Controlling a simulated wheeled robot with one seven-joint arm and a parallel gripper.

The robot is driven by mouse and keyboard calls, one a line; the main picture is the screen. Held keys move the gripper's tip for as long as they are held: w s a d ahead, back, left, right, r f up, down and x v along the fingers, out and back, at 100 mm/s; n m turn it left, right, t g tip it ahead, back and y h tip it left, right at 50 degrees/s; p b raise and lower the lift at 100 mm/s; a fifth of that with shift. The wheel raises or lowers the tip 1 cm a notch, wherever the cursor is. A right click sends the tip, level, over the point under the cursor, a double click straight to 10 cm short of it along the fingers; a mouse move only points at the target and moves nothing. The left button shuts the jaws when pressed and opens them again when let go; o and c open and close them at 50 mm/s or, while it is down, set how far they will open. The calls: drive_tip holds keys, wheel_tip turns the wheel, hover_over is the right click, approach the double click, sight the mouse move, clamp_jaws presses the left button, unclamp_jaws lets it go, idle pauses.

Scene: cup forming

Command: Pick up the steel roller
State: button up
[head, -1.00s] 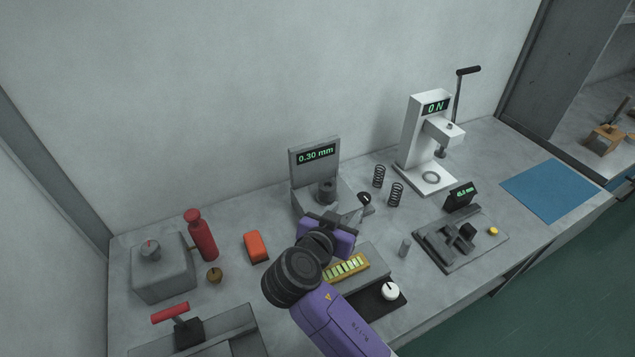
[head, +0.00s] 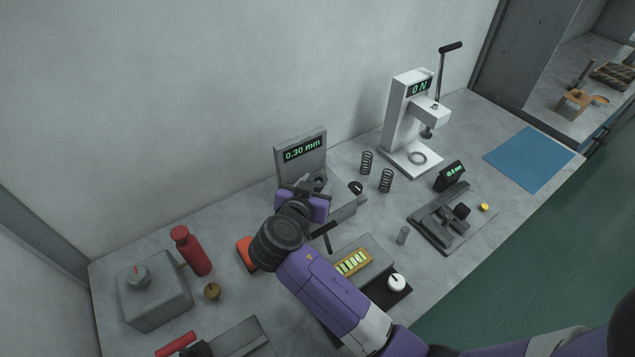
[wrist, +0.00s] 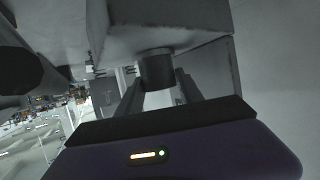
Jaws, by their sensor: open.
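My gripper (head: 314,203) is at the front of the grey device with the 0.30 mm display in the head view; its fingertips are hard to make out there. In the wrist view my gripper (wrist: 159,80) is open, with one finger on each side of a dark grey cylinder (wrist: 155,66). I cannot tell whether the fingers touch it. In the head view a dark cylinder (head: 320,179) shows at that device, partly hidden by my gripper. I cannot tell which is the steel roller.
The grey display device (head: 301,152) stands close behind my gripper. Two black springs (head: 386,181), a white press (head: 400,125) and a dark fixture (head: 440,225) are to the right. A red bottle (head: 192,251) and orange block (head: 245,253) are left. The blue mat (head: 528,158) is bare.

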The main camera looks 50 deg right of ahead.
drive_tip(key=shift+p+x, duration=0.3)
drive_tip(key=shift+x, duration=1.55)
clamp_jaws()
drive_tip(key=shift+r, duration=0.1)
